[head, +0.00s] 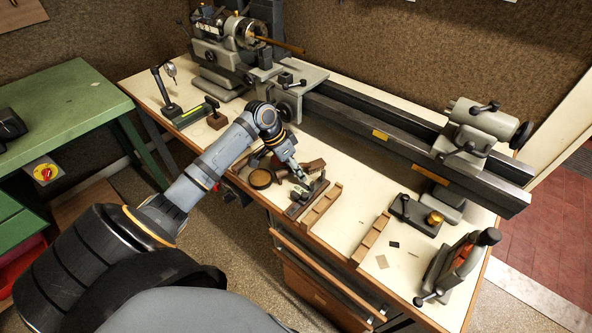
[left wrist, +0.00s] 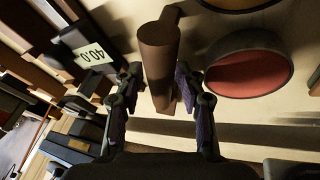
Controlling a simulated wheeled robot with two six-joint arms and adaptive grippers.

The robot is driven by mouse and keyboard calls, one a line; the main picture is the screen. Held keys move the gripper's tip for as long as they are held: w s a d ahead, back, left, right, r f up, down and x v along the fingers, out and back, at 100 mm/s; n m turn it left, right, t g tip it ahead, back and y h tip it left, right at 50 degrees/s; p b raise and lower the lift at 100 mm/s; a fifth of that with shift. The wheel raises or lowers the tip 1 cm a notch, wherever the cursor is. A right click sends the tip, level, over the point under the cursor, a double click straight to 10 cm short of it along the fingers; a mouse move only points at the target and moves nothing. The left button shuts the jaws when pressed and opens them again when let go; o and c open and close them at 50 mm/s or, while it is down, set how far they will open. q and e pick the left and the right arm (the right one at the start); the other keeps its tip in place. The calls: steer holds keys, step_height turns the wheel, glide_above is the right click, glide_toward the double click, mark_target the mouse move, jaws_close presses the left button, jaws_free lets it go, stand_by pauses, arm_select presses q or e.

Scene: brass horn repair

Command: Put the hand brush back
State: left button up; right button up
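The hand brush (head: 314,166) appears as a brown piece beside my left gripper on the bench in the head view; the gripper partly hides it. In the left wrist view its brown handle (left wrist: 158,58) lies between my fingers. My left gripper (left wrist: 160,80) is open around the handle, with a narrow gap visible beside it. In the head view the left gripper (head: 301,175) points down close above the bench. Whether the handle touches either finger is hard to tell. My right gripper is not in view.
A round tin with a red inside (left wrist: 248,68) sits close beside the right finger. A block marked 40.0 (left wrist: 90,53) lies near the left finger. Wooden racks (head: 321,205) stand to the right on the bench (head: 345,235). The lathe bed (head: 400,140) runs behind.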

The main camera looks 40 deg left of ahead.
arm_select(q)
steer(key=v, duration=1.2)
steer(key=shift+r+b, duration=0.25)
steer(key=shift+b, duration=0.05)
